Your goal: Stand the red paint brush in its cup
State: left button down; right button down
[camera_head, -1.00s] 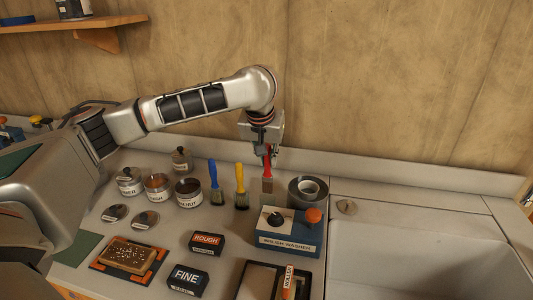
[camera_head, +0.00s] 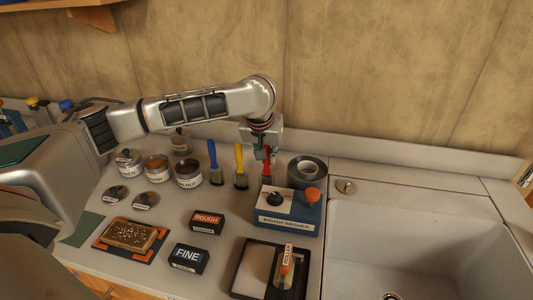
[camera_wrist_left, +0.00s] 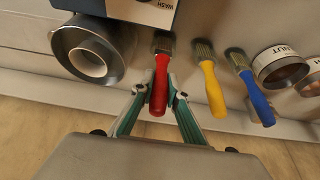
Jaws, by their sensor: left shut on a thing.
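The red paint brush (camera_head: 267,160) is upright, handle up, behind the blue brush washer (camera_head: 289,212). My left gripper (camera_head: 265,152) is shut on its red handle from above. In the left wrist view the two fingers (camera_wrist_left: 156,90) lie on either side of the red handle (camera_wrist_left: 160,80). The brush's lower end is at about the level of its neighbours' lower ends. A small dark cup shape (camera_head: 266,181) shows around it, but I cannot tell how deep the brush sits. My right gripper is not in view.
A yellow brush (camera_head: 239,158) and a blue brush (camera_head: 212,156) stand upright close to the left. A round grey metal pot (camera_head: 307,170) is close on the right. Open tins (camera_head: 188,174) stand further left. The sink (camera_head: 430,240) is at the right.

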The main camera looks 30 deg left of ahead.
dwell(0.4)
pick_arm(q)
jog(key=c, duration=1.9)
grip_release()
jog(key=v, duration=1.2)
